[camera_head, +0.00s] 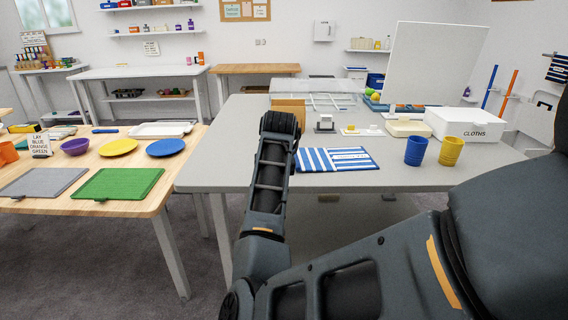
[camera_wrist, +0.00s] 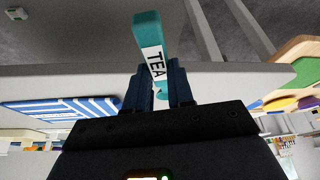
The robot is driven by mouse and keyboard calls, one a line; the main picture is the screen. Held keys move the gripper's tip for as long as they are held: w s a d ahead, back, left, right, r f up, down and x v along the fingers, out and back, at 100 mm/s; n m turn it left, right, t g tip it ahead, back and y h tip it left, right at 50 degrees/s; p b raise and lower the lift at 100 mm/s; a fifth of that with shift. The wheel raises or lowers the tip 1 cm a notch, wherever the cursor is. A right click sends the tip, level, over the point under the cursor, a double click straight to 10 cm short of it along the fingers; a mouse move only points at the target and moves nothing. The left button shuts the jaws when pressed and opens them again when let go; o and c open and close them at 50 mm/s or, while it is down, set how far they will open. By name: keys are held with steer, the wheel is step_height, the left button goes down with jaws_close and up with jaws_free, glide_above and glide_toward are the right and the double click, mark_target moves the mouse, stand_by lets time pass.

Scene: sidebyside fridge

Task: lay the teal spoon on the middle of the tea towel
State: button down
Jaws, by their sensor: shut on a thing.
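In the wrist view my gripper (camera_wrist: 159,80) is shut on the teal spoon (camera_wrist: 147,28). A white label reading "TEA" shows on the spoon between the two fingers. The spoon's far end beyond the fingers is mostly hidden. The tea towel (camera_head: 337,159), blue and white striped, lies flat on the grey table in the head view. It also shows at the left in the wrist view (camera_wrist: 75,107). My forearm stands just left of the towel in the head view and hides the fingers and spoon there. The spoon is apart from the towel in the wrist view.
Small items stand behind the towel. A wooden table (camera_head: 190,150) at left holds plates, a purple bowl (camera_head: 75,147) and mats.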

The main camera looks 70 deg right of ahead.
steer(key=w+a+f+n+y, duration=0.1)
steer(key=a+f+n, duration=0.2)
steer(key=a+f, duration=0.3)
steer(key=w+a+f+n+t+y, duration=0.1)
steer(key=a+f+n, duration=0.3)
steer(key=a, duration=1.2)
steer(key=w+a+f+n+y, duration=0.1)
steer(key=w+a+f+n, duration=0.1)
steer(key=a+f, duration=0.6)
steer(key=a+n, duration=0.1)
steer(key=a, duration=0.2)
steer(key=shift+a+f+n+t+y, duration=0.25)
steer(key=shift+f+n+t+y, duration=0.05)
steer(key=shift+f, duration=0.1)
steer(key=shift+w+r, duration=0.1)
